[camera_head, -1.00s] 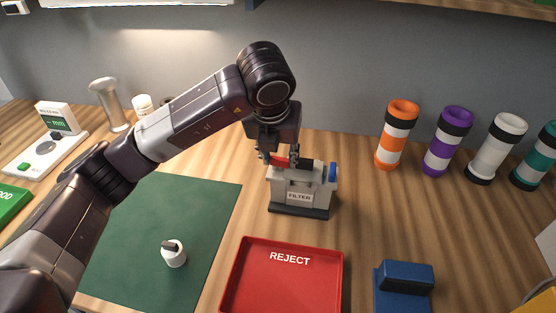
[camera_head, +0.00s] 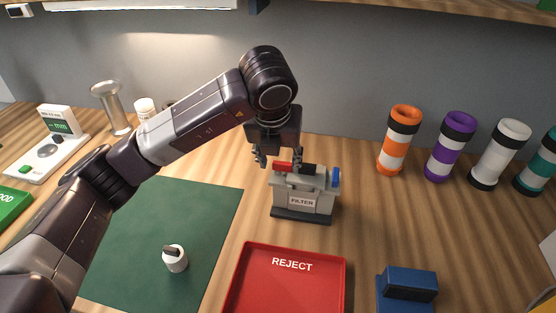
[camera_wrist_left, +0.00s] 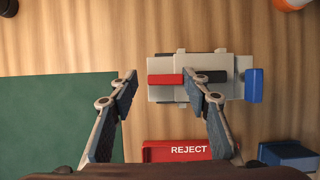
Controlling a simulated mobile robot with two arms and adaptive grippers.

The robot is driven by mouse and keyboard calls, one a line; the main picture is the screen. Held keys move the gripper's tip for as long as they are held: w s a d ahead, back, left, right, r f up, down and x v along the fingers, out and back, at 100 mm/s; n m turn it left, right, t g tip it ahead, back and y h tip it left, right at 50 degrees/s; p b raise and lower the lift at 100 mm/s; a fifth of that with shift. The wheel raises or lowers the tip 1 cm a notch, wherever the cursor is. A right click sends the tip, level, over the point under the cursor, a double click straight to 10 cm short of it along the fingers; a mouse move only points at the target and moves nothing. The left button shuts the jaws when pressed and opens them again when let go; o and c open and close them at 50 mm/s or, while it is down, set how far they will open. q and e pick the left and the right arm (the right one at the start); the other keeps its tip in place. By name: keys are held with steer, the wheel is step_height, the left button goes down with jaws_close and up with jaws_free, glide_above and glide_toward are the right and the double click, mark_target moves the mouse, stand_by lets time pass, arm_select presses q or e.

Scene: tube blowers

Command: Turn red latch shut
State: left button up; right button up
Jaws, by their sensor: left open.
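The grey filter box (camera_head: 304,203), labelled FILTER, stands on the table on a dark base. On its top lies the red latch (camera_head: 283,167), in line with a black block (camera_head: 309,169). A blue knob (camera_head: 336,177) is on the right end. My left gripper (camera_head: 277,158) is open above the latch, pointing down. In the left wrist view, the red latch (camera_wrist_left: 165,79) lies level between the open fingers (camera_wrist_left: 160,82); the right fingertip overlaps the black block's left part. I see no contact with the latch. My right gripper is not in view.
A red REJECT tray (camera_head: 291,284) and a blue block (camera_head: 408,286) stand in front. A green mat (camera_head: 205,222) with a small white part (camera_head: 175,259) lies left. Several banded tubes (camera_head: 400,140) stand at the back right. Bare table lies right of the filter box.

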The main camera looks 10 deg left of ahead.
arm_select(q)
steer(key=shift+w+d+r, duration=0.15)
steer(key=shift+d+r, duration=0.1)
steer(key=shift+d, duration=0.05)
steer(key=shift+r, duration=0.55)
steer(key=v, duration=0.6)
steer(key=shift+s+a, duration=0.25)
steer(key=shift+s, duration=0.15)
steer(key=shift+s+r, duration=0.15)
steer(key=shift+s, duration=0.05)
